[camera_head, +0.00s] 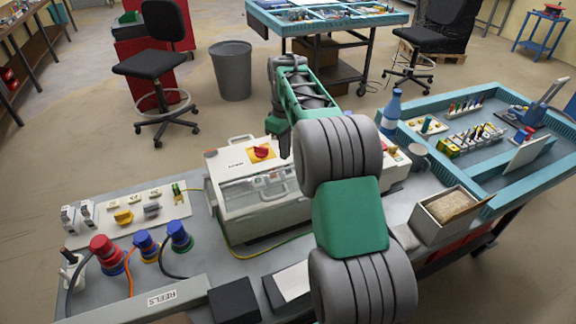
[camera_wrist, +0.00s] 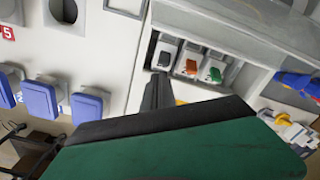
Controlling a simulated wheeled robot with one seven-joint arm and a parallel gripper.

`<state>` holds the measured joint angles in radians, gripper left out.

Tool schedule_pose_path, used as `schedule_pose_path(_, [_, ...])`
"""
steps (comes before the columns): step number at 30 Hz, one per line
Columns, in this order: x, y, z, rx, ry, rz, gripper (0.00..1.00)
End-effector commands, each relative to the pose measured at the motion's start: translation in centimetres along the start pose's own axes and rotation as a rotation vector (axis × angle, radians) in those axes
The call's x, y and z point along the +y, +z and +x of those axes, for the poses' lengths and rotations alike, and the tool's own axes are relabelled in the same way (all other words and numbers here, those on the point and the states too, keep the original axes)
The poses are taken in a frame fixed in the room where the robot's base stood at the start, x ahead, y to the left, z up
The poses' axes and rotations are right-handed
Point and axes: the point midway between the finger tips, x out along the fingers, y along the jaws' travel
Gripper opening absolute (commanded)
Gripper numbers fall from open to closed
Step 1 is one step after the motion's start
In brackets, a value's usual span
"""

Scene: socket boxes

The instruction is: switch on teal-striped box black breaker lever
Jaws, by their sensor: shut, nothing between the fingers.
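In the wrist view, three breakers sit side by side in a recess of a pale box (camera_wrist: 130,95). Their levers are a black lever (camera_wrist: 165,54) at the left, an orange lever (camera_wrist: 190,66) in the middle and a green lever (camera_wrist: 214,73) at the right. I cannot make out a teal stripe or tell whether the black lever is on or off. My gripper (camera_wrist: 158,92) is shut and empty, its dark tip just below the breakers in the picture and apparently apart from the black lever. Its green body hides the lower part of the view.
Blue socket covers (camera_wrist: 87,107) and a round opening (camera_wrist: 64,10) are at the left in the wrist view. In the head view, a grey box (camera_head: 240,208) with a clear cover and a red switch (camera_head: 261,152) stands on the bench. Plugs (camera_head: 106,252) and a bottle (camera_head: 391,112) stand nearby.

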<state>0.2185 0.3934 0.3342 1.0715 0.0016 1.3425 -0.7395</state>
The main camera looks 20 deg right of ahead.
Motion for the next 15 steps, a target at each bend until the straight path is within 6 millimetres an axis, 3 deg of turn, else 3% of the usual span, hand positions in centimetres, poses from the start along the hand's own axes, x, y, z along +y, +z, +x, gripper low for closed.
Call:
schedule_pose_path(5, [-0.1,0.0,0.6,-0.001,-0.001,0.000,0.00])
schedule_pose_path(15, [-0.2,0.1,4.0,-0.007,-0.007,-0.001,0.00])
